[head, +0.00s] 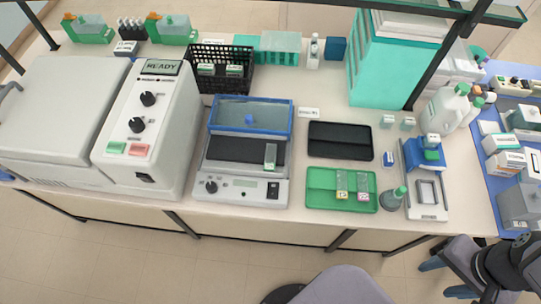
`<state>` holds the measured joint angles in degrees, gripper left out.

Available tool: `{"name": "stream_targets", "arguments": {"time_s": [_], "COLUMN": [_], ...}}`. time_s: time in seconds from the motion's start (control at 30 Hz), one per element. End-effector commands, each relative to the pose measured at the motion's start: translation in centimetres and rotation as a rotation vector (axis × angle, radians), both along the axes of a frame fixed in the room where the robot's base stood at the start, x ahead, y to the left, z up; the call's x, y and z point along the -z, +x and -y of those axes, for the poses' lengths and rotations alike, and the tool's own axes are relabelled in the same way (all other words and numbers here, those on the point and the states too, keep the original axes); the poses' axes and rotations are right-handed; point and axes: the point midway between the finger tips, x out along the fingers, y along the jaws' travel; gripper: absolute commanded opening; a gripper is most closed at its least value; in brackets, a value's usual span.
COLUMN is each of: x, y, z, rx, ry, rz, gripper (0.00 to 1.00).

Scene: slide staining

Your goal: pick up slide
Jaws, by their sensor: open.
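Two slides lie on the green tray (325,200) at the front of the bench: a left slide (341,182) with an orange-yellow lower end, and a right slide (362,184) with a pinkish lower end. A third slide (270,155) lies on the dark top of the grey device (215,170), below its raised blue-framed lid (250,117). Which slide the task means cannot be told from the picture.
A black tray (340,141) lies behind the green tray. A green-capped bottle (392,199) stands close to the tray's right edge, beside a blue-and-white instrument (424,165). A large READY machine (150,130) fills the left. The bench's front edge is just below the tray.

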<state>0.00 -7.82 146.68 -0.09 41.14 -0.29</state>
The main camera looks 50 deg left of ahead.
Motion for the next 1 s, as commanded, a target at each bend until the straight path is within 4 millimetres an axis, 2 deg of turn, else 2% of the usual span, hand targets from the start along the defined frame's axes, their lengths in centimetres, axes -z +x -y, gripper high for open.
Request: {"name": "stream_targets", "arguments": {"time_s": [0.27, 0.37, 0.47, 0.57, 0.73, 0.87, 0.9, 1.0], "x": [0.1, 0.1, 0.2, 0.2, 0.2, 0.4, 0.5, 0.7], "y": [0.7, 2.1, 4.1, 6.3, 8.2, 7.3, 6.6, 3.9], "z": [-0.6, -2.0, -4.6, -8.8, -18.2, -26.2, -28.7, -34.6], "rx": [-0.017, -0.053, -0.112, -0.188, -0.334, -0.447, -0.481, -0.565], "ry": [0.0, 0.0, 0.0, 0.001, 0.0, 0.0, 0.0, -0.001], "rz": [0.0, 0.001, 0.001, 0.002, 0.0, -0.002, -0.002, -0.003], "gripper": [0.47, 0.47, 0.47, 0.47, 0.47, 0.47, 0.47, 0.47]}}
